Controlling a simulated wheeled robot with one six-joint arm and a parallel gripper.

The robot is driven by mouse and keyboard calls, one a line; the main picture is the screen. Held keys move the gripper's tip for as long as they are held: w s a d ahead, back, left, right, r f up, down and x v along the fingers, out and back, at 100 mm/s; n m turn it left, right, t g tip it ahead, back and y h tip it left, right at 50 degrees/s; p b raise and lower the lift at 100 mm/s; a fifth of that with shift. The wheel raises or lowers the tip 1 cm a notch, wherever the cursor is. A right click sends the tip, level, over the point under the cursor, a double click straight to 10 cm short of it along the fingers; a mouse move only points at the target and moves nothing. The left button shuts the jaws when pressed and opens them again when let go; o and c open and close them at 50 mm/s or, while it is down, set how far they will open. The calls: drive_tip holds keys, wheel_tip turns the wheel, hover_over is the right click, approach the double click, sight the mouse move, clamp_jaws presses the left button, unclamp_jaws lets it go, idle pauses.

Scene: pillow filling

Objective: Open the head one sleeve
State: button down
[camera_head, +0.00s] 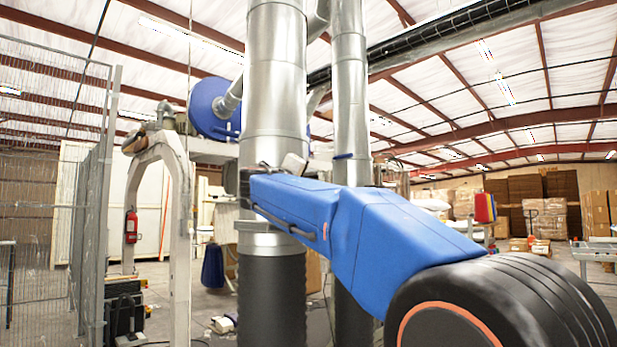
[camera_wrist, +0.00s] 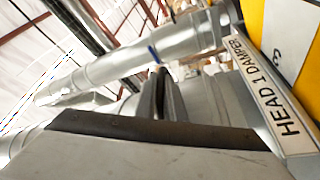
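A label reading "HEAD 1 DAMPER" (camera_wrist: 283,108) is close at the right in the wrist view. Silvery metal ducting lies beside it. In the head view a large upright metal duct (camera_head: 274,90) stands at the centre, with a dark lower section (camera_head: 272,300). I cannot tell which part is the head one sleeve. My gripper (camera_wrist: 160,72) shows as two dark fingers close together in the wrist view, near the ducting. Their tips are small and partly merged, so I cannot tell whether they are shut or touching anything. In the head view my blue arm hides most of the gripper.
A second metal duct (camera_head: 350,90) with a blue handle (camera_head: 343,156) stands just right of the first. A yellow surface marked 3 (camera_wrist: 280,45) is close at the right in the wrist view. A wire fence (camera_head: 50,190) and white frame (camera_head: 178,210) stand left.

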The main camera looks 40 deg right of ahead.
drive_tip(key=shift+r, duration=0.1)
wheel_tip(320, 180, up, 16)
drive_tip(key=shift+r, duration=0.15)
idle(0.4)
drive_tip(key=c, duration=1.8)
unclamp_jaws()
drive_tip(key=shift+c, duration=0.2)
drive_tip(key=shift+a, duration=0.1)
drive_tip(key=v, duration=1.7)
drive_tip(key=shift+f, duration=0.25)
